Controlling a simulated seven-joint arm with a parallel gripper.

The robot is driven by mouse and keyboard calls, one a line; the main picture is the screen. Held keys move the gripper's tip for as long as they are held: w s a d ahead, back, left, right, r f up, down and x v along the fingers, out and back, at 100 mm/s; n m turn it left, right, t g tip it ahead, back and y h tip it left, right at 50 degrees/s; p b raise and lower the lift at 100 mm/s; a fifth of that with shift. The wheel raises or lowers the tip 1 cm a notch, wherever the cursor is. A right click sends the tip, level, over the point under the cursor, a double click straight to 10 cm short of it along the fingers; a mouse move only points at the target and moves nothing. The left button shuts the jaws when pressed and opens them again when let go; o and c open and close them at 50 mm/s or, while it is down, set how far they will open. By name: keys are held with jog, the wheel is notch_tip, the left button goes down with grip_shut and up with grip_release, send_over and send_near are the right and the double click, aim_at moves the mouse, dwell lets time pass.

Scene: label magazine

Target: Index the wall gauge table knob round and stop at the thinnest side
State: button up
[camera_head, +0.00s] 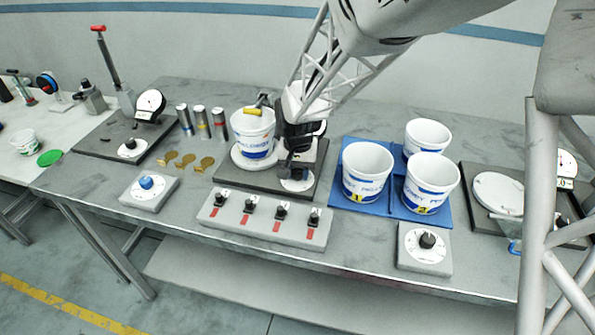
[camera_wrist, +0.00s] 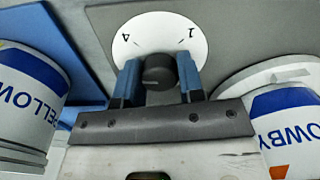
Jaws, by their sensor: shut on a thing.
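The wall gauge table knob (camera_wrist: 158,70) is dark and round, on a white dial plate (camera_wrist: 150,30) where the numerals 4 and 1 show upside down. My gripper (camera_wrist: 159,78) has its two blue fingers on either side of the knob, shut on it. In the head view my gripper (camera_head: 297,168) is low over the dial plate (camera_head: 298,184) and hides the knob. A white tub (camera_head: 252,134) with blue print stands on the round white table (camera_head: 241,161) just left of my gripper. A yellow-handled part (camera_head: 255,110) sits at the tub's rim. My arm mostly hides the gauge behind.
Three white tubs (camera_head: 365,173) stand on blue mats (camera_head: 387,202) to the right. In front are a panel with several black knobs (camera_head: 265,219), a blue-knob box (camera_head: 149,187) and a black-knob box (camera_head: 425,248).

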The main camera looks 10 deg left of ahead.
aim_at(298, 171)
jog(key=m, duration=0.3)
jog(key=shift+m, duration=0.4)
jog(key=m, duration=0.4)
jog(key=shift+m, duration=0.3)
jog(key=o, duration=0.9)
jog(key=shift+r, duration=3.95)
